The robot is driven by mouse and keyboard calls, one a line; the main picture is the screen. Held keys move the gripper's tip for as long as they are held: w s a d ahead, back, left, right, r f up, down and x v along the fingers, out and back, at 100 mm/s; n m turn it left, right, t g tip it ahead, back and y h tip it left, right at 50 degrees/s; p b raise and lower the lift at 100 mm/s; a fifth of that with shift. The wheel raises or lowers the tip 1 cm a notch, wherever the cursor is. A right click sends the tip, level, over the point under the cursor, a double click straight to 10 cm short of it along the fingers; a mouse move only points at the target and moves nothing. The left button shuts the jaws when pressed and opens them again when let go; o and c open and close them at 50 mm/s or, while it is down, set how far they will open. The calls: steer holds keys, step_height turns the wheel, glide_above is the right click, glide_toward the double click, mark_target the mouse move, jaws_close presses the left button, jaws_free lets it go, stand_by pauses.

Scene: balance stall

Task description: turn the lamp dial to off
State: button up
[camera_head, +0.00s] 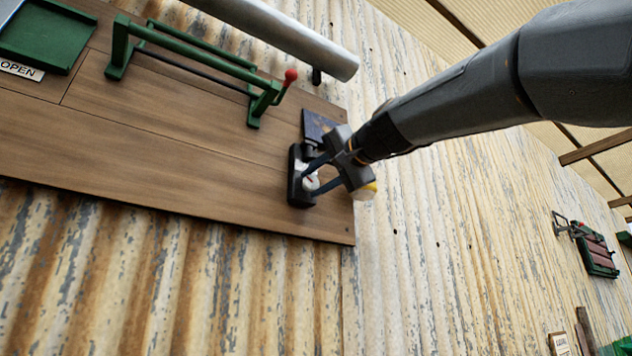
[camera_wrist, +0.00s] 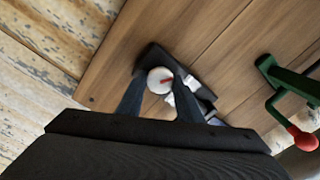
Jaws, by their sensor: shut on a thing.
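The lamp dial (camera_wrist: 160,80) is a round white knob with a red mark, on a dark plate (camera_head: 296,190) fixed to the wooden board. In the head view the dial (camera_head: 311,182) shows partly between my fingers. My gripper (camera_head: 311,177) reaches in from the right and is shut on the dial. In the wrist view the fingers of my gripper (camera_wrist: 160,90) stand on either side of the dial, and the red mark slants across it. White marks on the plate beside the dial are too small to read.
A green rail frame with a red-knobbed lever (camera_head: 290,75) is on the wooden board (camera_head: 150,140), left of my gripper. A silver tube (camera_head: 290,35) runs above. A dark blue panel (camera_head: 317,125) sits just above the dial plate. Corrugated wall (camera_head: 430,250) surrounds the board.

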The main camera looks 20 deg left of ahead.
steer(key=shift+f, duration=0.1)
steer(key=o, duration=1)
steer(key=b+v, duration=0.2)
steer(key=v, duration=0.5)
steer(key=shift+s+d, duration=0.2)
steer(key=shift+d, duration=0.15)
